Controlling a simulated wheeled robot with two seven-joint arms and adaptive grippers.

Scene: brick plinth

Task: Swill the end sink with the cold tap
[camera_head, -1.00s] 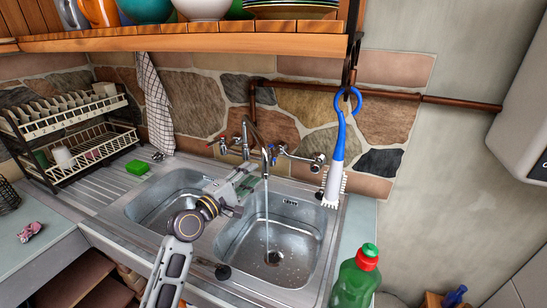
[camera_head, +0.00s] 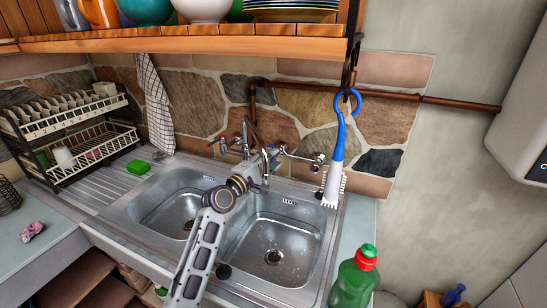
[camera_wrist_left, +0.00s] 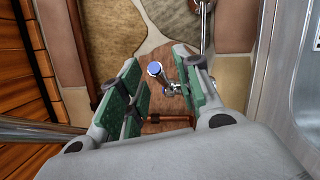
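The end sink (camera_head: 305,235) is the right-hand steel basin, with drops of water around its drain. The mixer spout (camera_head: 246,135) arches up beside my left gripper, and no stream shows under it. My left gripper (camera_head: 270,158) is at the taps behind the basins, partly hidden by my own arm. In the left wrist view, its green-padded fingers (camera_wrist_left: 160,95) are apart. My right gripper is out of view.
A blue-handled brush (camera_head: 335,170) hangs right of the taps. A green bottle (camera_head: 352,285) stands at the front right. The second basin (camera_head: 165,205), a green sponge (camera_head: 138,167) and a dish rack (camera_head: 75,135) are to the left. A wooden shelf (camera_head: 190,42) overhangs the back.

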